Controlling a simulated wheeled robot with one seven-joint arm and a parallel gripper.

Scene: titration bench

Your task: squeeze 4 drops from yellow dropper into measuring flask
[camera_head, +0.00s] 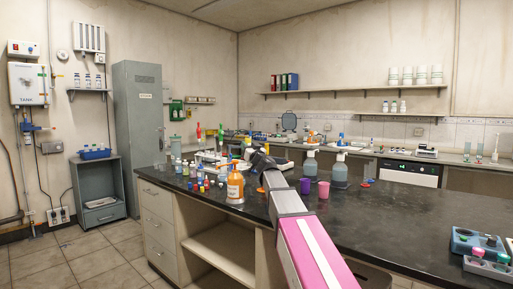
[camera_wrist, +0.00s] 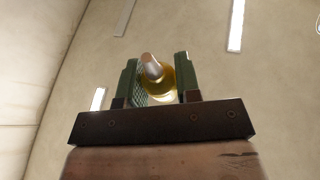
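In the wrist view my gripper (camera_wrist: 161,80) has two green ribbed fingers, shut on the yellow dropper (camera_wrist: 162,82). The dropper shows a glossy yellow body and a pale pinkish end. The ceiling with its lights is behind it. In the head view my arm reaches away over the bench, and its dark end (camera_head: 262,160) is above the bench behind the orange bottle. The fingers and dropper are too small to make out there. I cannot tell the measuring flask from the small glassware crowded around the arm's end.
An orange bottle (camera_head: 235,187) stands left of my arm, near several small coloured bottles. A purple cup (camera_head: 305,186), a pink cup (camera_head: 323,190) and a grey-blue bottle (camera_head: 340,173) stand to the right. The black bench top (camera_head: 410,215) is clear at right, before a vial tray (camera_head: 480,242).

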